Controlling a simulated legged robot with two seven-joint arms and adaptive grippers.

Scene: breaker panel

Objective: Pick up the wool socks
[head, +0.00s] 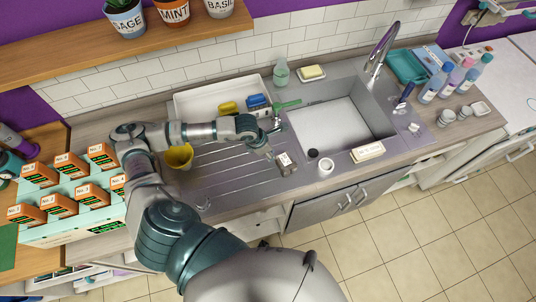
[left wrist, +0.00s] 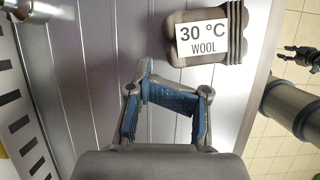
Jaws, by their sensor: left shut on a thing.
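The wool socks are a grey-brown rolled bundle with a white label reading "30 °C WOOL" (left wrist: 212,40). They lie at the front edge of the metal drainboard, left of the sink, and also show in the head view (head: 287,167). My left gripper (left wrist: 165,85) is low over the drainboard, just left of the socks in the head view (head: 270,155). Its blue-padded fingers are folded together, with no object visible between them. In the wrist view the socks are beyond the fingertips to the upper right, with a small gap. My right gripper (left wrist: 300,57) shows small and dark over the floor.
The sink (head: 325,125) is right of the socks. The drainboard (head: 225,182) has clear room in front.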

